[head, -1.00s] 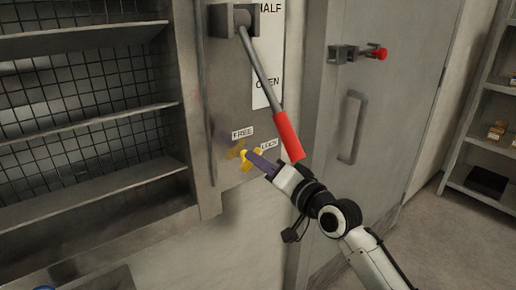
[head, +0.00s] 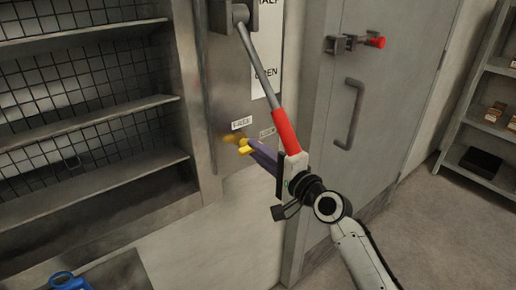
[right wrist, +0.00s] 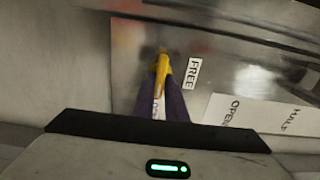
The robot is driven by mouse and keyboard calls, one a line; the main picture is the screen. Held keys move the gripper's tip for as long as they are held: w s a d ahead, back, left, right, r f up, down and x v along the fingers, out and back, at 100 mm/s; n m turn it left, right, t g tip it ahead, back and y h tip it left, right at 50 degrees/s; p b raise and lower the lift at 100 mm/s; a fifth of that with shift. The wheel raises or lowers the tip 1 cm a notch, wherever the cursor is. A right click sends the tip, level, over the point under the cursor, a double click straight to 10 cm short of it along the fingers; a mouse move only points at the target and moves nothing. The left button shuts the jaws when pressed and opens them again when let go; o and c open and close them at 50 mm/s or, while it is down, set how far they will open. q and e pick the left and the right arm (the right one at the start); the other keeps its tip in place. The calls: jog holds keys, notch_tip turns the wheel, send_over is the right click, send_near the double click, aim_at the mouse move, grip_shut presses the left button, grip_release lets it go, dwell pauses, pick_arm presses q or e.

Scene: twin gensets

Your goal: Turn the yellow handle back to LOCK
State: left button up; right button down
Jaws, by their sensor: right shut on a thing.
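The yellow handle (head: 244,148) is on the grey metal panel, low down, below the FREE label (head: 242,123) and left of the LOCK label (head: 267,132). My right gripper (head: 252,149) is shut on the handle with its purple fingers, coming from the lower right. In the right wrist view the handle (right wrist: 161,70) runs between the two fingertips (right wrist: 163,86), and FREE (right wrist: 193,73) is to its right. My left gripper is not in view.
A long lever with a red grip (head: 286,131) hangs just above my right gripper, overlapping it in the picture. A grey door with a bar handle (head: 349,114) and a red-knobbed latch (head: 374,42) is at right. Shelves (head: 95,126) stand at left.

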dwell(0.5)
jog(key=c, duration=1.8)
grip_release()
jog(key=v, duration=1)
jog(key=shift+s+d+f, duration=0.1)
jog(key=shift+s+f, duration=0.05)
